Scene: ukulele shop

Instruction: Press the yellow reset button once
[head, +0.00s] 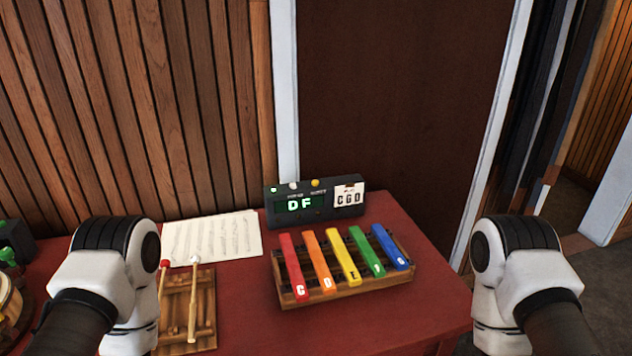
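The yellow button (315,183) sits on top of a dark box-shaped device (317,214) at the back of the red table. The small label under it is too small to read. The device's display (299,204) shows green letters "DF". A white card (348,196) with dark letters is on its right side. A white button (294,185) and a small green light or button (274,189) are to the left of the yellow one. My two arms show at the lower left and lower right, well apart from the device. I see no fingers of either gripper.
A xylophone with several coloured bars (343,258) stands in front of the device. Sheet music (212,238) lies to its left, with two mallets on a wooden rack (203,313) nearer me. The red table (245,310) has bare room around the xylophone.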

